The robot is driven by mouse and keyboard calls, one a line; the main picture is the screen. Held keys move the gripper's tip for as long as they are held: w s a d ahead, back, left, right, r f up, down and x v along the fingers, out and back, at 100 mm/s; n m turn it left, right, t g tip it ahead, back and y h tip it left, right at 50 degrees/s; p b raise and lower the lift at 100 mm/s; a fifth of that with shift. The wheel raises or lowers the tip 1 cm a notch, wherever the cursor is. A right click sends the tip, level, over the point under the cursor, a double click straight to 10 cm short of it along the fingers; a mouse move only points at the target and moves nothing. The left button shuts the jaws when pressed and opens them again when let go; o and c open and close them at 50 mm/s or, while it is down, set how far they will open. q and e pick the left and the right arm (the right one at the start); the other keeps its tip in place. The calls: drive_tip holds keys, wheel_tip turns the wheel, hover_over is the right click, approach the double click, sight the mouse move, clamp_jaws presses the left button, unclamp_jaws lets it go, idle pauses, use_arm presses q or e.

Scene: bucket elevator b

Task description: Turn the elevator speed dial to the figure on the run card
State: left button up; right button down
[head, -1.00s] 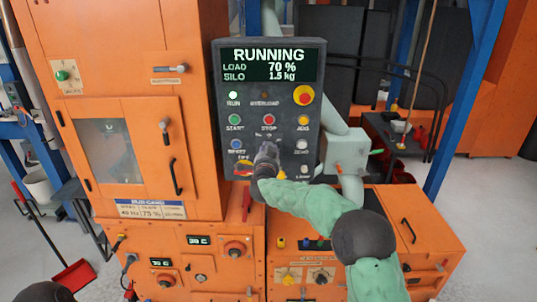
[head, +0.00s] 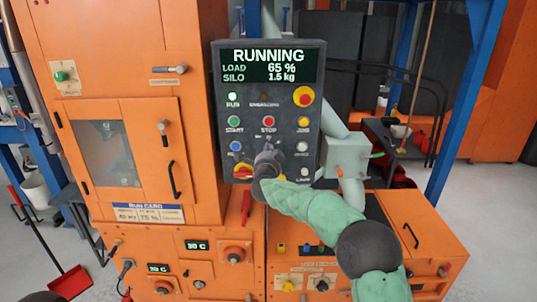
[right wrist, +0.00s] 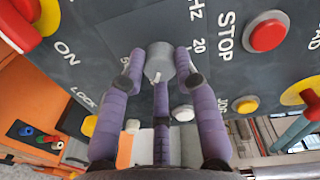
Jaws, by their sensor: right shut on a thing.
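The speed dial (right wrist: 158,62) is a grey round knob with a white pointer mark, on the dark control panel (head: 312,150). The figure 20 and "Hz" are printed beside it in the right wrist view. My right gripper (head: 268,160) is shut on the dial; its purple fingers (right wrist: 158,78) close around it in the right wrist view. In the head view the gripper hides the dial. The run card (head: 148,214) is a white and blue label on the orange cabinet; its figures are too small to read surely. My left gripper is out of view.
The panel screen (head: 270,65) reads RUNNING, load 65 %, silo 1.5 kg. Around the dial are a red stop button (right wrist: 267,35), a yellow jog button (right wrist: 246,104) and a red and yellow switch (head: 243,172). A grey box (head: 346,152) stands right of the panel.

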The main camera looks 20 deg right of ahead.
drive_tip(key=shift+f, duration=0.1)
drive_tip(key=c, duration=0.9)
unclamp_jaws()
drive_tip(key=shift+s, duration=0.1)
drive_tip(key=v, duration=1.1)
drive_tip(key=shift+s+a, duration=0.15)
drive_tip(key=shift+s, duration=0.25)
